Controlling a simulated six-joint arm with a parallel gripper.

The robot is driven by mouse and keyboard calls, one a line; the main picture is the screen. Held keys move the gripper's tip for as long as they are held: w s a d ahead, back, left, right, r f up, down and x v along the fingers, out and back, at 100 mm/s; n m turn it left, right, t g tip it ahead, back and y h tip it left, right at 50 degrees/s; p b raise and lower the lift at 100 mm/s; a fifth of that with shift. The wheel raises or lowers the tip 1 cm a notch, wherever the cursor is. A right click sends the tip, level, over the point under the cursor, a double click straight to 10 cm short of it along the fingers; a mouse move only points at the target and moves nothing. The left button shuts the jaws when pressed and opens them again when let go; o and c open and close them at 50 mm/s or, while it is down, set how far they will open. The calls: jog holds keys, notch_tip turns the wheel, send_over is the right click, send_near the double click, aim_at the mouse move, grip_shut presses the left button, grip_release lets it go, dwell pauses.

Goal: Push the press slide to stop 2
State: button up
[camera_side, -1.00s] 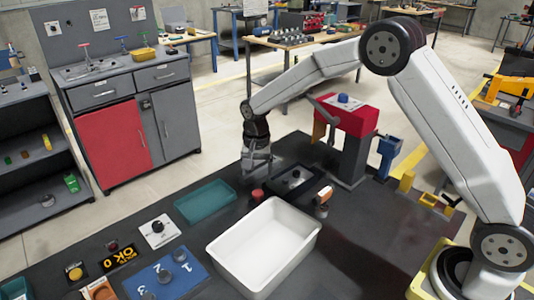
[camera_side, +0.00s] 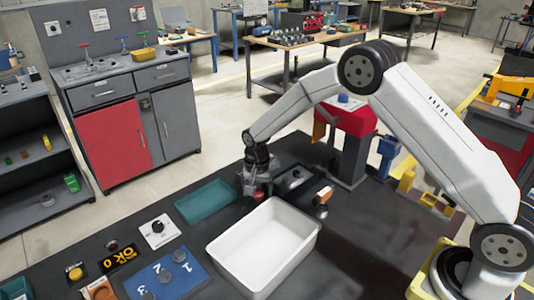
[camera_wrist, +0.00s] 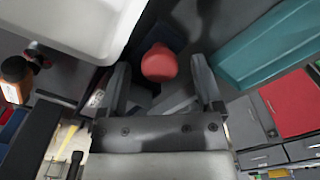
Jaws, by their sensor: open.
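A red rounded knob (camera_side: 258,197) stands on the dark bench between the white bin and the teal tray. In the wrist view the red knob (camera_wrist: 159,64) lies between my open fingers, with a gap on each side. My gripper (camera_side: 255,189) is low over it in the side view and partly hides it; in the wrist view both fingertips (camera_wrist: 161,68) show, with nothing held. A dark fixture (camera_side: 309,174) lies just right of my gripper, partly hidden. A blue plate (camera_side: 190,284) marked with numbers carries several grey knobs. I cannot tell which part is the press slide.
The white bin (camera_side: 224,246) is close in front of my gripper and the teal tray (camera_side: 187,210) is to its left. A red-topped press-like stand (camera_side: 353,122) rises behind on the right. An orange-and-white item (camera_side: 324,194) stands beside the bin.

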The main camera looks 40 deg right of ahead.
jog(key=shift+f, duration=0.1)
grip_shut()
jog(key=shift+d, duration=0.15)
jog(key=d, duration=2.2)
jog(key=shift+d, duration=0.15)
grip_release()
